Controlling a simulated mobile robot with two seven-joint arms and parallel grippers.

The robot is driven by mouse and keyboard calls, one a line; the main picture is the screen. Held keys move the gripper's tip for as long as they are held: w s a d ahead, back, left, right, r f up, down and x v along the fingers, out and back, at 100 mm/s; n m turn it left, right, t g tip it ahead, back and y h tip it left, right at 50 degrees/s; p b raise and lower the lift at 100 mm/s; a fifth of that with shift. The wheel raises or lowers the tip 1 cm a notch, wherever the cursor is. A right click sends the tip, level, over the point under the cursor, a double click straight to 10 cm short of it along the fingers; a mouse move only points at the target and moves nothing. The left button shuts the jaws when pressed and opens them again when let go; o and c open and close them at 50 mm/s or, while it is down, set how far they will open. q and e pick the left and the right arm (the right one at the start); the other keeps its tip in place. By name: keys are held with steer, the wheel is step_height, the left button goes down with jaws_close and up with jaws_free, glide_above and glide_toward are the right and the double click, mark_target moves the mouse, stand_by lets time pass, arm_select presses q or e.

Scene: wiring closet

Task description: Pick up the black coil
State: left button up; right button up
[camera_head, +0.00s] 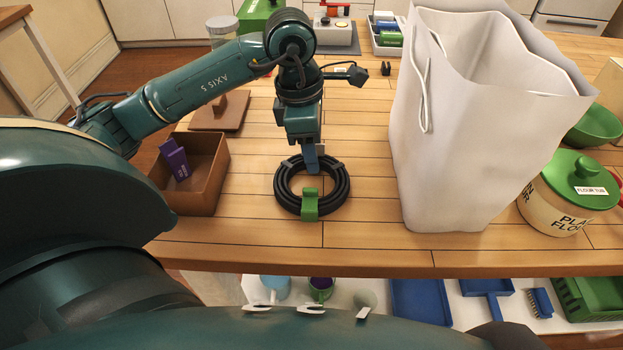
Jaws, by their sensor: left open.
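The black coil (338,198) lies flat on the wooden tabletop near its front edge, with a green clip or tie (310,206) on its near side. My left gripper (312,162) points down at the coil's far side, its fingers at or just above the ring. The jaws are open, but only a narrow part of the fingers shows. I cannot tell whether they touch the coil. My right gripper is not in view.
A brown box (206,172) with a purple item (174,158) stands left of the coil. A tall white bag (452,130) stands to the right, near a flour tub (560,200) and a green bowl (596,126). The table's front edge is close; the tabletop around the coil is clear.

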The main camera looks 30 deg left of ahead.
arm_select(q)
steer(key=shift+d+f, duration=0.1)
steer(key=shift+f, duration=0.3)
steer(key=shift+c, duration=0.2)
jaws_close()
